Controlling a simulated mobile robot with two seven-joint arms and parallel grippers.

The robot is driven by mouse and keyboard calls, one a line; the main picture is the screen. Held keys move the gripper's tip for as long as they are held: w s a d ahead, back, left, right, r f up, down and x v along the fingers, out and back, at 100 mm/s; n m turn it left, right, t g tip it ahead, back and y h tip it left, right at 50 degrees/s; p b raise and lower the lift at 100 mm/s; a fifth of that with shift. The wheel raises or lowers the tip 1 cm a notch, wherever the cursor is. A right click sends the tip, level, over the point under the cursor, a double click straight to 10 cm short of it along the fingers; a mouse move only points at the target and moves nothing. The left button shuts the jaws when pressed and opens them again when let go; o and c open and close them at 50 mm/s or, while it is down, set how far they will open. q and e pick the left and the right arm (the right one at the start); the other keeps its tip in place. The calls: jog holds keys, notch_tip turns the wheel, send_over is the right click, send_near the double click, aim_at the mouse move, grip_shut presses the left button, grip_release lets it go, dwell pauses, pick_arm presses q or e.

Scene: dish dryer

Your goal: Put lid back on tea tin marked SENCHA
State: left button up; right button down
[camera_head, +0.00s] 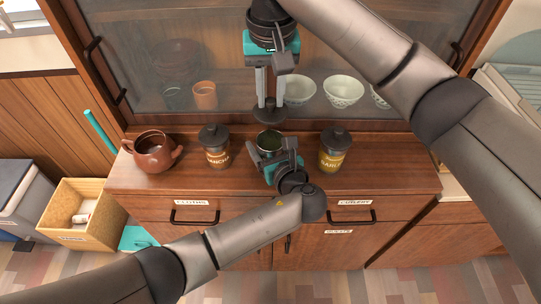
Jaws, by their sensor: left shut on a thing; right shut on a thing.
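An open tin (269,137) with green contents stands on the wooden counter (330,183) between two lidded tins. Its label is hidden, so I cannot read SENCHA on it. My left gripper (281,158) is shut on this tin from the front. My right gripper (270,98) points down above it and is shut on a dark round lid (269,114). The lid hangs over the open tin, looking roughly level; a gap to the rim is hard to judge.
A lidded tin (216,157) stands left, its label ending like "NCHA"; another lidded tin (333,158) stands right. A brown teapot (152,154) is at the counter's left. Behind is a glass-fronted cabinet (200,60) with bowls (343,91) and a cup (205,95).

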aim_at(271, 112)
pick_arm(q)
grip_shut()
pick_arm(e)
jog(key=shift+f, duration=2.5)
jog(key=shift+f, duration=0.9)
jog(key=shift+f, duration=0.6)
jog(key=c, duration=0.6)
grip_release()
